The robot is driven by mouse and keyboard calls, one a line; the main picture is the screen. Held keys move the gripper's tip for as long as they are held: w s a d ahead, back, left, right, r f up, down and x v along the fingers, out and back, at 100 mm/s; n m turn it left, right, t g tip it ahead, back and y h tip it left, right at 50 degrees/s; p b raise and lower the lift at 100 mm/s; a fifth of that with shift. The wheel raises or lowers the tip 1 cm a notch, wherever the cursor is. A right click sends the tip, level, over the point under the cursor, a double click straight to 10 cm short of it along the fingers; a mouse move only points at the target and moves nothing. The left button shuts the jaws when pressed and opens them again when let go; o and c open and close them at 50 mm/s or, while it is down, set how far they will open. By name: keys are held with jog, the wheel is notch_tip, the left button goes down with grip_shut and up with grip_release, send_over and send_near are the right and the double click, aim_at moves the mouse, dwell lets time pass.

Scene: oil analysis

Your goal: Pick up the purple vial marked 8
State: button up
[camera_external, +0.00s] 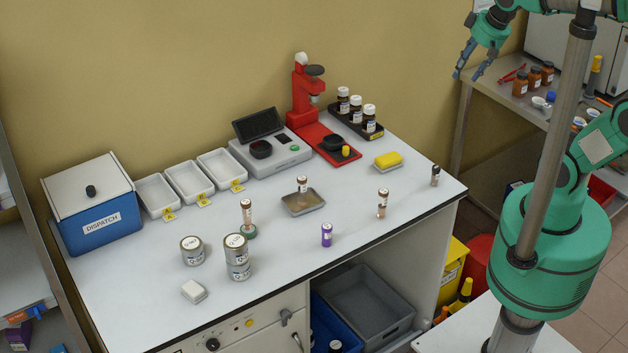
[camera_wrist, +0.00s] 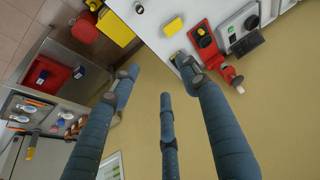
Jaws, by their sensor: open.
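The purple vial (camera_external: 326,235) stands upright near the front edge of the white worktop (camera_external: 290,262), in the middle of the external view. It has a pale cap and label, and its marking is too small to read. The vial does not show in the wrist view. My gripper (camera_external: 467,76) is raised at the upper right of the external view, far from the vial. In the wrist view my gripper (camera_wrist: 158,75) has its fingers spread with nothing between them.
Tall vials (camera_external: 382,204) and stacked tins (camera_external: 238,257) stand around the purple vial. A tray with a vial (camera_external: 300,208) lies behind it. A red press (camera_external: 303,97), scale (camera_external: 270,157) and blue dispatch box (camera_external: 80,235) line the back. Bare worktop surrounds the purple vial.

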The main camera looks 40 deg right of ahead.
jog(key=w+a+f+n+g, duration=0.1)
jog(key=w+a+f, duration=0.1)
jog(key=w+a, duration=0.3)
jog(key=w+a+f+g, duration=0.1)
jog(key=w+a+f, duration=0.1)
jog(key=a, duration=0.6)
jog(key=n+g+p, duration=0.1)
jog(key=n+g, duration=0.2)
send_over(326, 225)
notch_tip(326, 225, down, 22)
jog(key=shift+r+h, duration=0.25)
jog(key=shift+h, duration=0.15)
jog(key=shift+f, duration=0.1)
jog(key=shift+f+b, duration=0.6)
jog(key=shift+f, duration=3.6)
